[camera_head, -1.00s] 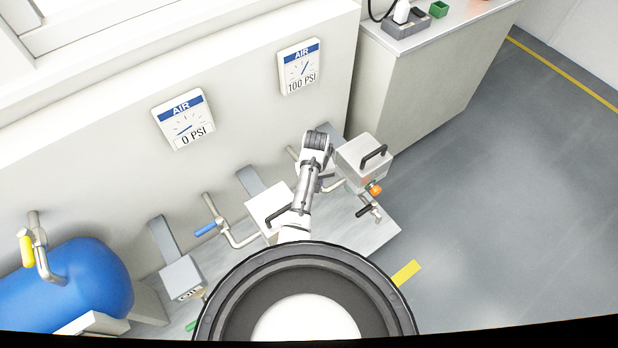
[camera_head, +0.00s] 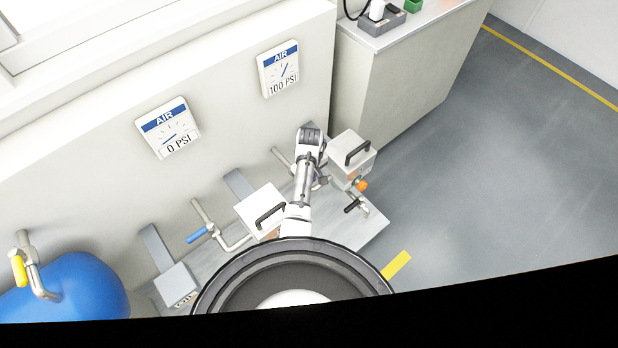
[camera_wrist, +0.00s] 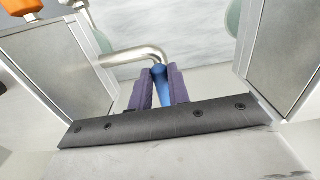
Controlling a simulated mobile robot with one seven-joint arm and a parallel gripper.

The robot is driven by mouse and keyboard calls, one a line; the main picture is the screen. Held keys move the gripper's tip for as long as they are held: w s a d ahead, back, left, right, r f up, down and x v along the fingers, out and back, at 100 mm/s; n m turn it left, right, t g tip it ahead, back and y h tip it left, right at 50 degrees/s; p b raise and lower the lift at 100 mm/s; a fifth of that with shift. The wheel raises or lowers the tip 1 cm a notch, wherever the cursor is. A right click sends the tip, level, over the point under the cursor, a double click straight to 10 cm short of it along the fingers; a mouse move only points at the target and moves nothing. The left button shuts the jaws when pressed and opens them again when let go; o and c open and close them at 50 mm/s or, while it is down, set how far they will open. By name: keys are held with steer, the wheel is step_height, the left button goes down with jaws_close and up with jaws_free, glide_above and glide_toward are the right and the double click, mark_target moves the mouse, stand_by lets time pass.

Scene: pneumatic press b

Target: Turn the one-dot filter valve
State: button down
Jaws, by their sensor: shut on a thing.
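In the wrist view, my gripper (camera_wrist: 160,88) has its purple fingers closed on both sides of a blue valve handle (camera_wrist: 160,86). A bent silver pipe (camera_wrist: 135,56) runs to the handle from the left. No dot marks are readable, so I cannot tell which filter this valve belongs to. In the head view, my arm hides the fingertips and the held handle, between a white box with a black handle (camera_head: 262,208) and a grey box with an orange knob (camera_head: 351,158).
Another blue-handled valve (camera_head: 198,235) and a yellow-handled valve (camera_head: 19,270) by a blue tank (camera_head: 75,290) lie left. The wall gauges read 0 PSI (camera_head: 167,128) and 100 PSI (camera_head: 278,70). A cabinet (camera_head: 395,85) stands behind right. The floor at right is clear.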

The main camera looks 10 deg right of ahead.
steer(key=shift+w+r, duration=0.1)
steer(key=c, duration=1.3)
jaws_free()
step_height(320, 180, up, 14)
steer(key=shift+f+b, duration=0.1)
steer(key=shift+b, duration=0.3)
